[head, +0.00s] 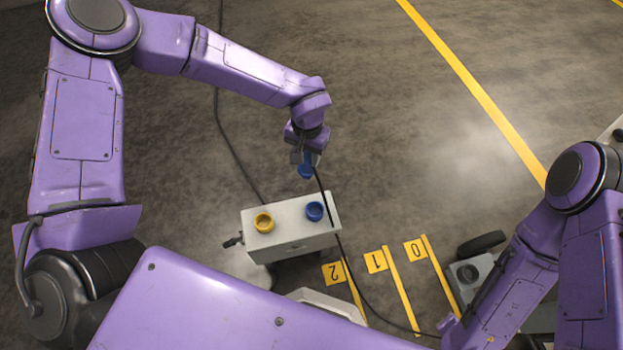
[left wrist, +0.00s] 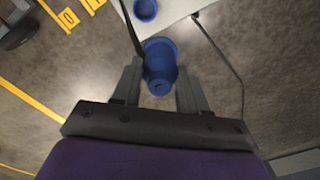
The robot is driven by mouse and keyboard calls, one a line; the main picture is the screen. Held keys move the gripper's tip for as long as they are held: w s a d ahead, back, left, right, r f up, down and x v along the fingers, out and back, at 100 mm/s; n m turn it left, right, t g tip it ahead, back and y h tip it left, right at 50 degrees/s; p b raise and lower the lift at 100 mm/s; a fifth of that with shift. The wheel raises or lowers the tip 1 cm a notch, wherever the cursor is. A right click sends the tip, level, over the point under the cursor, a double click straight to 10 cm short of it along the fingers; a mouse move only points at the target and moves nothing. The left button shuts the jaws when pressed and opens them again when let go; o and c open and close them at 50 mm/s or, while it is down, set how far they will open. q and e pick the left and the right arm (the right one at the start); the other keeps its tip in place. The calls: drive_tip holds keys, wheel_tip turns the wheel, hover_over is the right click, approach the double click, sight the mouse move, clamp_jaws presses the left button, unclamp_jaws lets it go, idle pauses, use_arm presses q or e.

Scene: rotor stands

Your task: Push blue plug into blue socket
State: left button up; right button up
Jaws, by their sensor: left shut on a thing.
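My left gripper (head: 304,158) is shut on the blue plug (head: 306,171) and holds it above and behind the white box. In the left wrist view the blue plug (left wrist: 160,62) sits between the two fingers of the left gripper (left wrist: 160,75). A dark cable runs from the plug. The blue socket (head: 315,211) is a round ring on the right part of the box top. It also shows in the left wrist view (left wrist: 145,10), near the top edge. The plug is apart from the socket. My right gripper is not visible; only part of that arm shows.
The white box (head: 290,242) also carries a yellow socket (head: 264,222), left of the blue one. The dark cable (head: 332,222) passes across the box's right end to the floor. Yellow floor markers (head: 376,261) lie to the right. Floor behind the box is clear apart from another cable.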

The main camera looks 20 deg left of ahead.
use_arm(q)
drive_tip(key=s+d+f+b, duration=0.1)
drive_tip(key=f+b, duration=0.3)
drive_tip(key=f, duration=0.2)
drive_tip(key=s+d+f+b, duration=0.1)
drive_tip(key=d+f+b, duration=0.1)
drive_tip(key=f, duration=0.5)
drive_tip(key=shift+s+d+f+m+b, duration=0.15)
drive_tip(key=shift+s+f+m+b, duration=0.2)
drive_tip(key=shift+b, duration=0.5)
drive_tip(key=shift+r, duration=0.1)
drive_tip(key=shift+p, duration=0.65)
drive_tip(key=shift+f, duration=0.2)
drive_tip(key=shift+f, duration=0.35)
drive_tip(key=shift+f, duration=0.4)
